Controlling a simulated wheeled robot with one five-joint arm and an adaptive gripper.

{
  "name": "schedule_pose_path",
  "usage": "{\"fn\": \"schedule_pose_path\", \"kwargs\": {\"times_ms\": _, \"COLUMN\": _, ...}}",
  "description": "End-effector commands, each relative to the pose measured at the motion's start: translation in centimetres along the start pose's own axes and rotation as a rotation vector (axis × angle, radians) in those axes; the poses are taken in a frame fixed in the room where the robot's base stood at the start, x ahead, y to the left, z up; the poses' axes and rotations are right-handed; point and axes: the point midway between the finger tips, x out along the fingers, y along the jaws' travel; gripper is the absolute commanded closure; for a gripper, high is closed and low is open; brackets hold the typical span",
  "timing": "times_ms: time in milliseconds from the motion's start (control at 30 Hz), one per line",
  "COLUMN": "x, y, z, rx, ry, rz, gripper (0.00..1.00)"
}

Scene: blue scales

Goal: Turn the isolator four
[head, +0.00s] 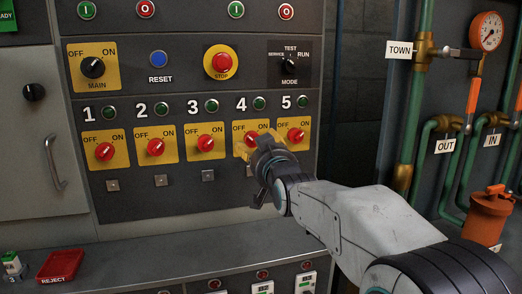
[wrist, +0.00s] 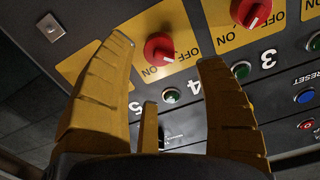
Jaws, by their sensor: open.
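Isolator four's red knob (head: 251,139) sits on a yellow OFF/ON plate under the number 4 and a green lamp, in the head view. My gripper (head: 246,150) is in front of the lower part of that plate and hides some of it. The fingers are open and empty. I cannot tell whether either touches the knob or its plate. The exact knob setting is hard to read.
Isolator five's knob (head: 295,136) is close on the right and isolator three's knob (head: 206,143) on the left. A red stop button (head: 222,63) and a mode switch (head: 289,64) are above. A ledge (head: 180,262) with a red reject tray (head: 59,266) runs below.

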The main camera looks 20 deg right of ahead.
Motion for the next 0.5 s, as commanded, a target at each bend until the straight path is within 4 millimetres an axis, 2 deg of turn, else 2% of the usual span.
{"fn": "schedule_pose_path", "kwargs": {"times_ms": 167, "x": 1.1, "y": 0.0, "z": 0.1, "rx": 0.002, "ry": 0.014, "rz": -0.003, "gripper": 0.35}}
{"fn": "schedule_pose_path", "kwargs": {"times_ms": 500, "x": 5.1, "y": 0.0, "z": 0.0, "rx": 0.002, "ry": 0.014, "rz": -0.003, "gripper": 0.35}}
